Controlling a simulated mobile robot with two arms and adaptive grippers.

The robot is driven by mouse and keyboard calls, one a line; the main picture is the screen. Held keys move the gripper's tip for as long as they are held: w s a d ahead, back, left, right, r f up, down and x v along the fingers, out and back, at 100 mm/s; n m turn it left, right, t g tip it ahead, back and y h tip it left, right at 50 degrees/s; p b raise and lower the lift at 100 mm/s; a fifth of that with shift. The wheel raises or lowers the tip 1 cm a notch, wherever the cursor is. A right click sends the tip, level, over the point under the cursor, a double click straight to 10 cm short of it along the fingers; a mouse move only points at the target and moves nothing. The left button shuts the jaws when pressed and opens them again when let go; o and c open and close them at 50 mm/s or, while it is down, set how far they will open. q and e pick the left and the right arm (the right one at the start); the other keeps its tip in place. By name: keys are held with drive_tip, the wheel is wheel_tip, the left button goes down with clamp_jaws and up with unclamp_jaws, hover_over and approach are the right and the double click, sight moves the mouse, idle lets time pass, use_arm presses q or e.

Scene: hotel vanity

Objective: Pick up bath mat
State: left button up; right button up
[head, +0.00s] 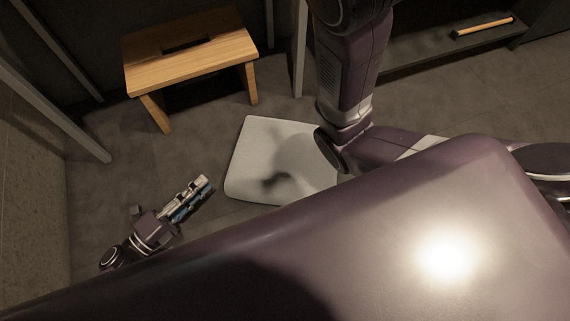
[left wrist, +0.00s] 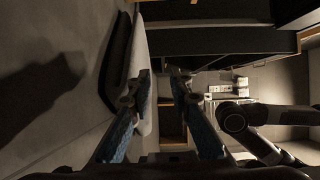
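The bath mat (head: 252,152) is a pale, flat rectangle lying on the grey floor in the middle of the head view. One of my arm links hides its right end, and a dark shadow falls across it. My left gripper (head: 205,182) is left of the mat in the head view, apart from its near left corner. In the left wrist view the two fingers of the gripper (left wrist: 160,78) are spread with nothing between them. A pale slab that looks like the mat (left wrist: 139,45) shows beyond the left finger, seen at a steep angle. My right gripper is not seen.
A wooden stool (head: 190,48) stands behind the mat at the upper left. A dark low shelf (head: 440,48) with a wooden-handled item (head: 484,27) is at the upper right. A metal frame post (head: 60,118) is at the left. Bare floor lies between stool and gripper.

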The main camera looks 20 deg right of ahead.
use_arm(q)
drive_tip(key=b, duration=0.4)
approach(230, 170)
drive_tip(key=shift+w+d+f, duration=0.1)
drive_tip(key=shift+w+f, duration=0.05)
drive_tip(key=shift+f, duration=0.3)
drive_tip(key=shift+w+f, duration=0.2)
drive_tip(key=shift+f, duration=0.25)
drive_tip(key=shift+w+d+r, duration=0.25)
drive_tip(key=shift+d+r, duration=0.05)
drive_tip(key=shift+d, duration=0.2)
drive_tip(key=shift+w+d, duration=0.2)
drive_tip(key=shift+d, duration=0.1)
drive_tip(key=b+x, duration=0.2)
drive_tip(key=x, duration=0.3)
drive_tip(key=shift+d+b, duration=0.2)
drive_tip(key=shift+b, duration=0.1)
drive_tip(key=shift+w+d+r, duration=0.1)
clamp_jaws()
